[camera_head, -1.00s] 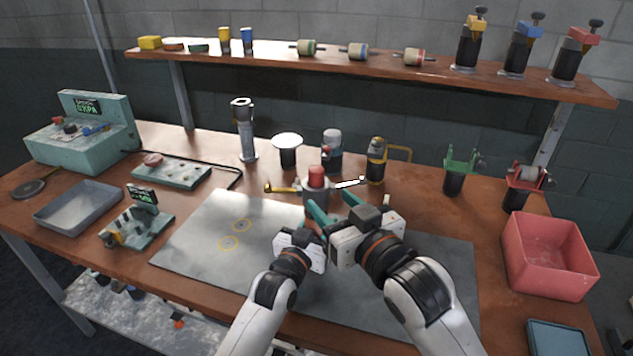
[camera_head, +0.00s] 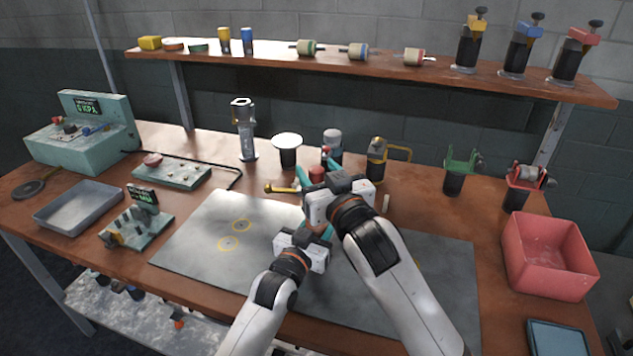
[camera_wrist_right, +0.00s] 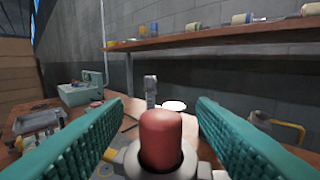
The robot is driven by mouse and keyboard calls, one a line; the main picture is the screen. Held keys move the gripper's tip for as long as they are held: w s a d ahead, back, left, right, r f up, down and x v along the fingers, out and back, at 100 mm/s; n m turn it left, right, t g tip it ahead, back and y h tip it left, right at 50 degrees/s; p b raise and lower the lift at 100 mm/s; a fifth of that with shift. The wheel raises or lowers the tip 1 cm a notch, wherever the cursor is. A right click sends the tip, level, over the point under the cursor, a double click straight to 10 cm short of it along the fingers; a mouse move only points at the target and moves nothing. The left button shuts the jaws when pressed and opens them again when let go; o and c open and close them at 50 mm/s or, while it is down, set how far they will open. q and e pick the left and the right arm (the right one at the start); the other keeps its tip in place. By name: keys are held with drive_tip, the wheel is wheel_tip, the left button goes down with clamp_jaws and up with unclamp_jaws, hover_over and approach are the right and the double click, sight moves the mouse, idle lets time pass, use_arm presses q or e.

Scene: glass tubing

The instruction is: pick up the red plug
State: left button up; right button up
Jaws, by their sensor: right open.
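The red plug (camera_head: 317,174) stands upright in a grey round holder (camera_wrist_right: 133,160) on the workbench; in the head view the holder is mostly hidden by my right gripper. In the right wrist view the red plug (camera_wrist_right: 161,138) is large and near the middle, between the two teal fingers. My right gripper (camera_head: 315,167) is open, with one finger on each side of the plug and a visible gap at each side. My left gripper (camera_head: 318,240) is lower, near the grey mat, close below the right one; its fingers are mostly hidden.
A white-topped black stand (camera_head: 287,146), a grey-capped bottle (camera_head: 333,145) and a yellow-handled black tool (camera_head: 377,158) stand behind the plug. A yellow lever (camera_head: 281,188) sits left of it. A red bin (camera_head: 549,255) is at right.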

sight(316, 168)
drive_tip(key=shift+x, duration=0.8)
drive_tip(key=shift+c, duration=0.5)
drive_tip(key=c, duration=1)
wheel_tip(316, 168, up, 10)
drive_tip(key=shift+r, duration=0.1)
use_arm(q)
drive_tip(key=o, duration=1.3)
